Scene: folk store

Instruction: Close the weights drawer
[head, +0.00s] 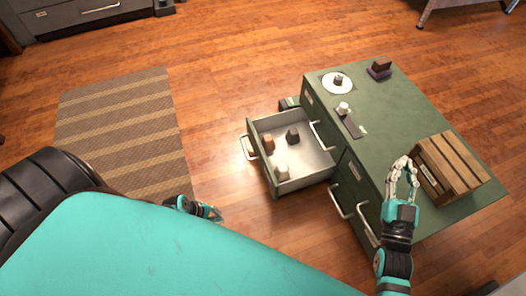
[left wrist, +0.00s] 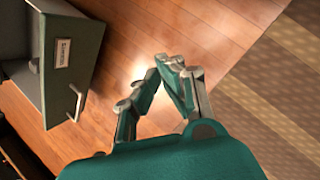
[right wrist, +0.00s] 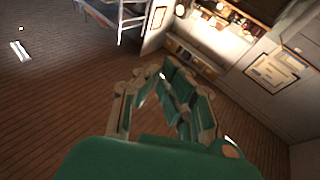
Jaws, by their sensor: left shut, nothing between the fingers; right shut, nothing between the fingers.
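The weights drawer (head: 307,158) sticks far out of the left side of the green cabinet (head: 425,105) in the head view. Several small dark, brown and pale weights stand inside it. Its front bears a metal handle (head: 250,148). My left gripper (head: 212,212) is low, left of the drawer front and apart from it. In the left wrist view, the shut, empty left gripper (left wrist: 168,64) is right of a labelled green drawer front (left wrist: 72,62) with a handle (left wrist: 77,103). My right gripper (head: 402,164) is shut and empty above the cabinet top, beside the wooden crate.
A slatted wooden crate (head: 452,168), a white plate (head: 338,83), a white cup (head: 343,108) and a dark block (head: 380,67) stand on the cabinet. More cabinet handles (head: 340,202) stick out below. A striped rug (head: 122,125) and open floor lie to the left.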

